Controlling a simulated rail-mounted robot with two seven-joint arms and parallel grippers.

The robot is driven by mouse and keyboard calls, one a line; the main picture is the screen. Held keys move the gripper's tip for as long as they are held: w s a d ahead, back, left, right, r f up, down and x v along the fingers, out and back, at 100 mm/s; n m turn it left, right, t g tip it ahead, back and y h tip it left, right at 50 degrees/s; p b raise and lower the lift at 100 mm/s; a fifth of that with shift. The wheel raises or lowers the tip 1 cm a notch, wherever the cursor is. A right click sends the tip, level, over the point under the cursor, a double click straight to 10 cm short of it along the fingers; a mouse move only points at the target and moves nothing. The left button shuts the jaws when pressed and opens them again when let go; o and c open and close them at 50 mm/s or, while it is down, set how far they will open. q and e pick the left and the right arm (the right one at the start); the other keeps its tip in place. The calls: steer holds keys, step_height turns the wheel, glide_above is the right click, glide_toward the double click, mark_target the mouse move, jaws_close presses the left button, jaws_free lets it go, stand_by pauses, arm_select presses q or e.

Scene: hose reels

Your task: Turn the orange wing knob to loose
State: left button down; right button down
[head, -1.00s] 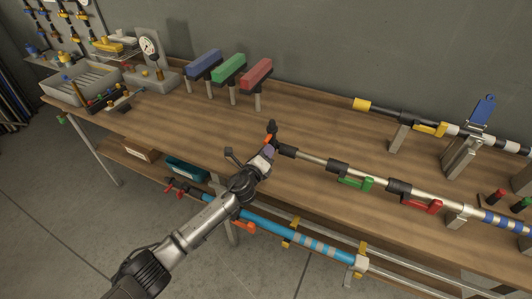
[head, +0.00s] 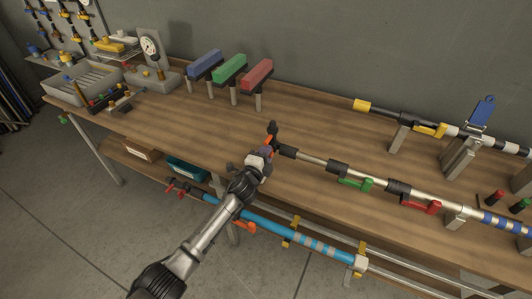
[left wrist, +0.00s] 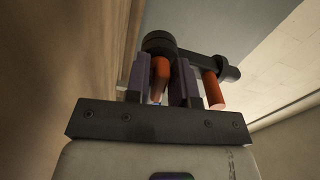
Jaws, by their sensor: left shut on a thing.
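The orange wing knob (head: 269,141) is at the black left end of the pole with green and red levers (head: 312,158), near the table's front edge. My left gripper (head: 265,151) reaches it from the front. In the left wrist view the gripper's fingers (left wrist: 164,82) are shut on one orange part of the wing knob (left wrist: 160,72). A second orange peg (left wrist: 213,90) hangs from the dark arm to the right, outside the fingers. The fingers partly hide the knob, and I cannot read its turn setting. My right gripper is not in view.
A blue pole (head: 277,232) with an orange lever (head: 244,226) lies lower, in front of the table. Blue, green and red blocks (head: 230,68) stand on posts behind. Another pole with a yellow end (head: 362,105) lies at the back right. The wooden tabletop (head: 190,120) left of the knob is clear.

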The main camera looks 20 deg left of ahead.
arm_select(q)
steer(key=shift+n, duration=0.3)
stand_by(0.4)
steer(key=c, duration=1.2)
jaws_free()
steer(key=shift+o, duration=0.2)
steer(key=shift+s+p, duration=0.3)
steer(key=shift+s, duration=0.25)
steer(key=s+a+p, duration=0.1)
steer(key=s+p, duration=0.1)
steer(key=s, duration=1)
steer(key=shift+s, duration=0.35)
steer(key=shift+a, duration=0.1)
